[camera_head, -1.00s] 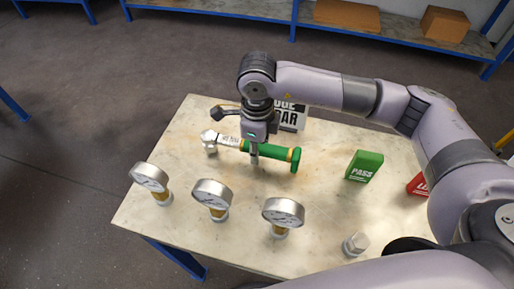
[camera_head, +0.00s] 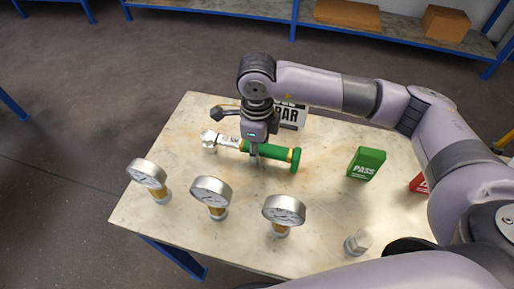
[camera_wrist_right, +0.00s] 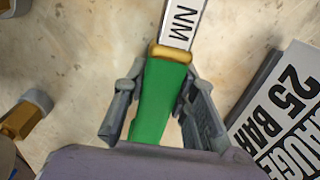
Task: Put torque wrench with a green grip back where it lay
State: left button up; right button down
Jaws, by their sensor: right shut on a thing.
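The torque wrench with a green grip (camera_head: 278,154) lies level at or just above the table (camera_head: 320,215), its silver head (camera_head: 209,138) to the left. I cannot tell whether it touches the surface. My right gripper (camera_head: 254,157) points down and is shut on the green grip, near the end by the NM label. In the right wrist view, the green grip (camera_wrist_right: 153,105) runs between the two fingers of my right gripper (camera_wrist_right: 160,110). My left gripper is not in view.
Three dial gauges (camera_head: 211,191) stand along the table's front left. A gauge sign (camera_head: 292,115) stands behind my gripper. A green PASS block (camera_head: 366,163), a partly hidden red block (camera_head: 419,184) and a hex metal piece (camera_head: 358,242) are to the right.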

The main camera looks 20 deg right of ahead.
jog(key=shift+f, duration=0.1)
jog(key=c, duration=1.2)
grip_release()
notch_tip(320, 180, up, 12)
jog(key=shift+r, duration=0.1)
